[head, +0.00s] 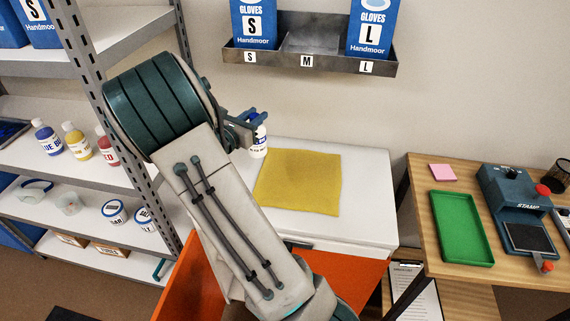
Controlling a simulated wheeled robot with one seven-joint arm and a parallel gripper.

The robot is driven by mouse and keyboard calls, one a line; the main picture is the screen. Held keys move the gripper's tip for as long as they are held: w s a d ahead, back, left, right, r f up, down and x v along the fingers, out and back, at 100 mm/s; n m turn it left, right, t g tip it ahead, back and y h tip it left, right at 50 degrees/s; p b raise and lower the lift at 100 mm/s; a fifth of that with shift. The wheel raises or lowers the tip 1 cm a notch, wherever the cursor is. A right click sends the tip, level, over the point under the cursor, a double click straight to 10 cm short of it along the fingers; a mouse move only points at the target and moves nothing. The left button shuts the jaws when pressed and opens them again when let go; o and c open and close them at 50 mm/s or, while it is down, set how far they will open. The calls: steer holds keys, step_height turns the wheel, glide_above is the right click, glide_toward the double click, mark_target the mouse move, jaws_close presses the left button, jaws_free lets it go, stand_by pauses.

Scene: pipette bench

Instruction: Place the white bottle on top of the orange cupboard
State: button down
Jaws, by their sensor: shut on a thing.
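The white bottle (259,148) has a dark label and a blue cap and looks upright. My gripper (254,122) is shut on it near the cap, and my arm hides part of the gripper. The orange cupboard has a white top (366,188) and orange front panels (345,276). The bottle appears at the back left of this top, left of a yellow cloth (298,182). I cannot tell whether its base touches the top or hangs just above it. My arm covers the cupboard's left side.
A grey metal shelf (92,55) with several bottles and jars stands at the left. A wall rack (310,62) with glove boxes hangs behind the cupboard. A wooden table (462,283) at the right holds a green tray (461,228) and a stamp device (520,205).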

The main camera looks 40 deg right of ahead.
steer(key=w+a+f+p, duration=0.3)
steer(key=w+a+f, duration=0.2)
steer(key=w+f, duration=0.5)
steer(key=shift+w+a+f, duration=0.2)
steer(key=shift+a+f, duration=0.1)
steer(key=shift+f, duration=0.1)
steer(key=shift+f, duration=0.2)
steer(key=c, duration=1.1)
jaws_free()
steer(key=shift+c, duration=0.2)
steer(key=shift+r, duration=0.1)
